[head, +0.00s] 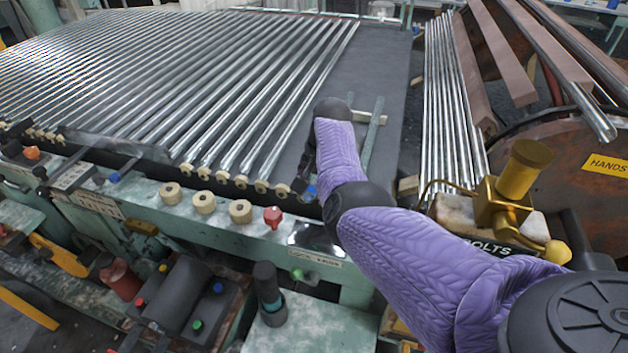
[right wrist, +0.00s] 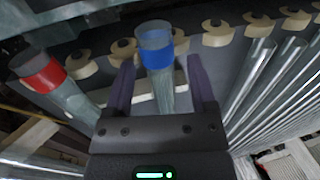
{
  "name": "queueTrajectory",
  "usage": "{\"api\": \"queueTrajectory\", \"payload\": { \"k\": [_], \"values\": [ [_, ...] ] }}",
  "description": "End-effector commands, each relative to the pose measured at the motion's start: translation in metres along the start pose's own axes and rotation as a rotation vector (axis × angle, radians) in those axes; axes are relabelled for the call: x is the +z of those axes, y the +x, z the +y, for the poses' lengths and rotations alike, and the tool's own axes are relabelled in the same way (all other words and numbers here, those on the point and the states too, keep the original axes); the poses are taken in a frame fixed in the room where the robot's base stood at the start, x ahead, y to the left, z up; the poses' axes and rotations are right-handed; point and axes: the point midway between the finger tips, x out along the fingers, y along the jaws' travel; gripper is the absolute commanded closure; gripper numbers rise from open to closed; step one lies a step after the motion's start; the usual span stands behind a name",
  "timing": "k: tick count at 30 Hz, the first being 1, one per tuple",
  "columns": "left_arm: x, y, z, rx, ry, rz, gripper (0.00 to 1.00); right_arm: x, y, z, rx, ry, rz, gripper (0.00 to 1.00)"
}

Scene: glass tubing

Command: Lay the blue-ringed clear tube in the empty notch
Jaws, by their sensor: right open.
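The blue-ringed clear tube (right wrist: 156,61) stands out in the right wrist view, its ringed end beyond my fingertips. My right gripper (right wrist: 159,76) is open, with one purple finger on each side of the tube; I cannot tell whether either touches it. In the head view my right gripper is mostly hidden behind my purple-sleeved arm, near the bed's front edge, and a bit of the blue ring (head: 310,192) shows beside it. A red-ringed tube (right wrist: 42,74) lies left in the wrist view. The empty notch cannot be made out. My left gripper is not in view.
Rows of shiny tubes (head: 205,75) cover the bed to the left, with cream rollers (head: 204,202) along its front. A bare dark strip (head: 372,62) lies right of them. A brass fitting (head: 512,190) and more tubes (head: 450,95) stand further right.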

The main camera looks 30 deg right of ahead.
Motion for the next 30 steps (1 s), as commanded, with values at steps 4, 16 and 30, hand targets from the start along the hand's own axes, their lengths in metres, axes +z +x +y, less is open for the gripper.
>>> {"api": "queueTrajectory", "payload": {
  "k": [4, 16, 30],
  "values": [
    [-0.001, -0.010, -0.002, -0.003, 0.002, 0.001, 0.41, 0.000, -0.018, -0.003, -0.002, 0.001, 0.002, 0.28],
    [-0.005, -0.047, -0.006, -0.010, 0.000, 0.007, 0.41, -0.001, -0.118, -0.002, -0.001, 0.000, 0.002, 0.28],
    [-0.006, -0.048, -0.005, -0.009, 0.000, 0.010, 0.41, 0.000, -0.127, -0.001, 0.000, 0.000, 0.000, 0.28]
  ]
}}
